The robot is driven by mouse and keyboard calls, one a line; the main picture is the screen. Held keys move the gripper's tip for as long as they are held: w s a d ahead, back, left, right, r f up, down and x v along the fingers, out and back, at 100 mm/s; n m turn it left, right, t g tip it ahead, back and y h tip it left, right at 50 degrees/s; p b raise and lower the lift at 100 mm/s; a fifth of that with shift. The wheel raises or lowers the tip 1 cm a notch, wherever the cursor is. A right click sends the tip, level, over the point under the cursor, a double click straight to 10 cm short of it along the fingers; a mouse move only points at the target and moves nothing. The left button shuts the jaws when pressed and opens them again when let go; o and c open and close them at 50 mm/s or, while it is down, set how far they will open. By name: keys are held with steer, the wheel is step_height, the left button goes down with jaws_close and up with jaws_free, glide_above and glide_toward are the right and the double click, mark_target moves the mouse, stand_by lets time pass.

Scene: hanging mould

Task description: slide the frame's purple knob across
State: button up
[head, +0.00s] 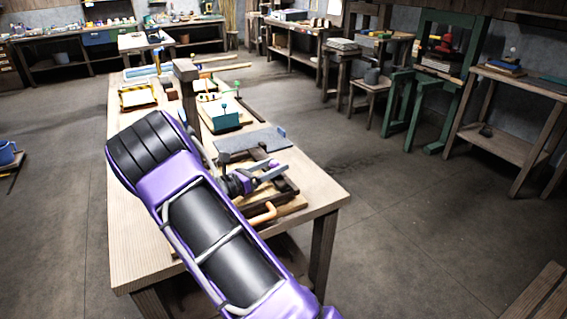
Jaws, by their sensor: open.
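My gripper (277,169) is open, with its two grey fingers apart, over the right front part of the wooden workbench (140,245). Below and beside it lies a dark-edged frame (290,187) on a pale wooden board, partly hidden by my purple arm. I cannot clearly make out the purple knob; small purple patches near the fingers blend with my own purple gripper parts. I see nothing held between the fingers. I cannot tell whether they touch the frame.
An orange handle (264,213) sticks out at the frame's near side. A grey plate (252,140) lies behind my gripper, with a teal block (225,119) beyond. A wooden post (187,90) stands on the bench. The bench's right front corner is bare, and open floor lies right.

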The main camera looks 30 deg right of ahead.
steer(key=shift+x, duration=2.05)
jaws_close()
